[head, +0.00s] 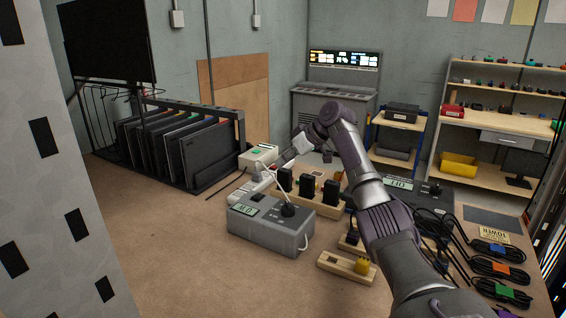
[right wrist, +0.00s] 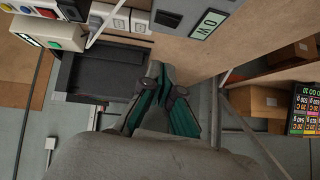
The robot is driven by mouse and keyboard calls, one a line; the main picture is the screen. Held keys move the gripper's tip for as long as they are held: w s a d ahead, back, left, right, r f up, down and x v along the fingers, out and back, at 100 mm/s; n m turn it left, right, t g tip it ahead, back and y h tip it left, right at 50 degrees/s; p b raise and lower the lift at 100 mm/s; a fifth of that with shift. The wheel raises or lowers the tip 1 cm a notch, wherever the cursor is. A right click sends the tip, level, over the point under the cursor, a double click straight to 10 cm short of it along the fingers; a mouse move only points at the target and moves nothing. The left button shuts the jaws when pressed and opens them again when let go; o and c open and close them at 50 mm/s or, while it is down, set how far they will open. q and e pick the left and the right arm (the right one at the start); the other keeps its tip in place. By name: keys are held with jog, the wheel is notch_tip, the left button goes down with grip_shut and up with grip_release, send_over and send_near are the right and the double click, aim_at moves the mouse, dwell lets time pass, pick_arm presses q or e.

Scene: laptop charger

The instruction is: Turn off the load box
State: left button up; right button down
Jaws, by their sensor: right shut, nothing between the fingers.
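No label naming the load box is readable. A grey box (head: 268,228) with a small display reading like 0 W and a black plug on top stands mid-table in the head view. Its display (right wrist: 208,24) shows at the top of the right wrist view. A pale box (head: 258,156) with a green button stands behind it; the button (right wrist: 56,44) also shows at the upper left of the right wrist view. In the right wrist view the gripper (right wrist: 163,84) is shut and empty. My left gripper is out of view.
A wooden block with black adapters (head: 308,190) stands right of the arm's tip. Another display box (head: 405,186), coiled cables (head: 497,268) and a small wooden block (head: 345,266) crowd the right. Laptops in a rack (head: 205,156) stand left. The table's front left (head: 165,255) is clear.

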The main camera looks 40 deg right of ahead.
jog(key=shift+s+a+r+b, duration=0.15)
jog(key=shift+s+a+b, duration=0.25)
jog(key=shift+a, duration=0.15)
jog(key=p, duration=0.2)
send_over(253, 196)
jog(key=s+d, duration=0.2)
jog(key=s, duration=0.1)
notch_tip(253, 196, down, 6)
jog(key=shift+a+f, duration=0.1)
jog(key=shift+a, duration=0.05)
jog(key=f, duration=0.1)
jog(key=f+p, duration=0.1)
jog(key=f, duration=0.1)
jog(key=shift+w+a+f, duration=0.3)
jog(key=shift+f+p, duration=0.35)
jog(key=shift+f, duration=0.25)
